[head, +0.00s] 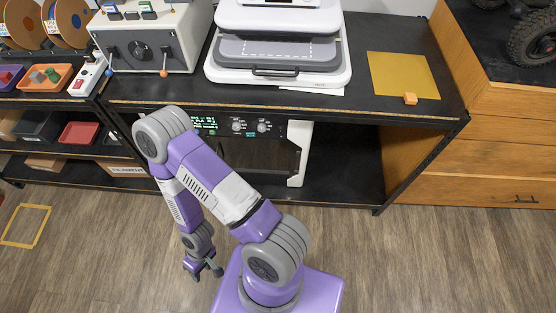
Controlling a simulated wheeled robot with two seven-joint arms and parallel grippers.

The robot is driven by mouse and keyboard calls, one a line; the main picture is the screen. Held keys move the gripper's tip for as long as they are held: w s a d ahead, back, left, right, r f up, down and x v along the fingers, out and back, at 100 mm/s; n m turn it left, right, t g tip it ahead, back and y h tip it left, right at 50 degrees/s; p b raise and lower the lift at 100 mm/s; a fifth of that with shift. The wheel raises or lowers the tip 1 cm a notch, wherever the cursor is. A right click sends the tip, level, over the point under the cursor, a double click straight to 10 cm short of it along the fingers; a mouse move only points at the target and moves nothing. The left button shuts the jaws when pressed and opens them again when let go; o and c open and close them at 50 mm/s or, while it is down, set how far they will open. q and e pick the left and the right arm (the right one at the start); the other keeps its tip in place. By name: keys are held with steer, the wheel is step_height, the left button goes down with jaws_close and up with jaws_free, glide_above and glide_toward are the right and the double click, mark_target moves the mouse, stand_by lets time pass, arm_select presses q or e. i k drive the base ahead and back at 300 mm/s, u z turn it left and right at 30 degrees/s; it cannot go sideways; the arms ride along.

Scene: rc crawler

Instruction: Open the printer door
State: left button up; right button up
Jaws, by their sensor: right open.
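The printer (299,135) is a white-framed box on the shelf under the black workbench. Its dark control panel (251,126) has green display text and knobs. Below the panel is a dark front (262,156), with a white upright edge at its right. My right arm covers much of the printer's left and lower front, and I cannot tell for sure how the door stands. My right gripper (204,271) points down over the floor, in front of and below the printer. It is open, empty and apart from the printer. My left gripper is not in view.
A white machine (280,74) and a grey control box (150,40) stand on the workbench (400,110). A gold sheet (402,75) with an orange block (410,99) lies at right. Wooden drawers (480,150) stand at far right. The wood floor (420,260) at lower right is clear.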

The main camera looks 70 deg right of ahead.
mark_target(280, 158)
steer(key=z, duration=2.15)
steer(key=k, duration=0.95)
steer(key=u, duration=1.35)
steer(key=i, duration=0.9)
steer(key=z, duration=0.55)
steer(key=i, duration=0.75)
steer(key=z, duration=0.6)
